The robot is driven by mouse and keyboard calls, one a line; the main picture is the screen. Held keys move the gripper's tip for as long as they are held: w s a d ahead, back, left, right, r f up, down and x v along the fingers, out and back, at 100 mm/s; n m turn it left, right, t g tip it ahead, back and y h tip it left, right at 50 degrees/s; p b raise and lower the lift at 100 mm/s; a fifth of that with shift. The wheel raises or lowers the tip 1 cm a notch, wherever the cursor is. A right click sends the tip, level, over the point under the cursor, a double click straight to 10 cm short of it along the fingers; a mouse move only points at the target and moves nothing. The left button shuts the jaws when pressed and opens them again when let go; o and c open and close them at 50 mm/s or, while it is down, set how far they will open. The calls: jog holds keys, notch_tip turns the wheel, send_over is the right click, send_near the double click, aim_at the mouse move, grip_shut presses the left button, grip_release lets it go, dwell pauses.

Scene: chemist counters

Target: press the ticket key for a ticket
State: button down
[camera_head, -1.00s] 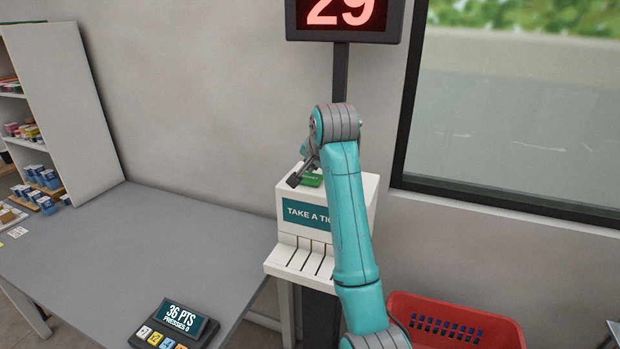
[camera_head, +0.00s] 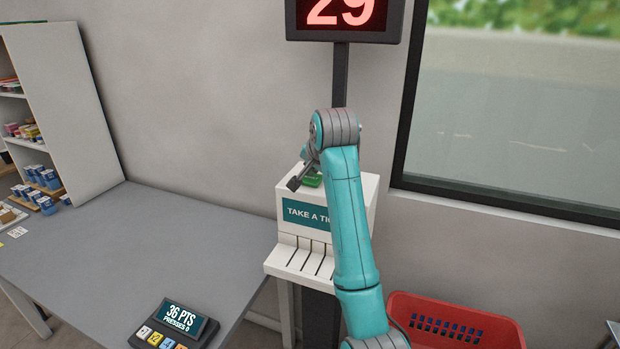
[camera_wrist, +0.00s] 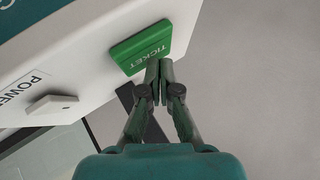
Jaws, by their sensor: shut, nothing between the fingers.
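The green ticket key (camera_head: 313,181) is on top of the white ticket machine (camera_head: 290,236), whose front reads "TAKE A TI…" with the rest hidden by my arm. In the wrist view the key (camera_wrist: 141,47) reads "TICKET". My gripper (camera_wrist: 165,64) is shut and empty, its fingertips at the near edge of the key in that view. I cannot tell whether they touch it. In the head view my gripper (camera_head: 298,180) is just over the machine's top, partly covering the key. No ticket shows in the visible slots.
A white key (camera_wrist: 53,104) beside a "POWER" label is on the same machine top. A display (camera_head: 343,18) reading 29 stands above on a post. A grey counter (camera_head: 140,240) with a keypad (camera_head: 174,325) is at left. A red basket (camera_head: 455,322) is at lower right.

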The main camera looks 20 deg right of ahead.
aim_at(311, 178)
jog(key=shift+f, duration=0.45)
dwell(0.8)
jog(key=shift+r, duration=0.9)
jog(key=shift+r, duration=2.55)
jog(key=shift+f, duration=0.1)
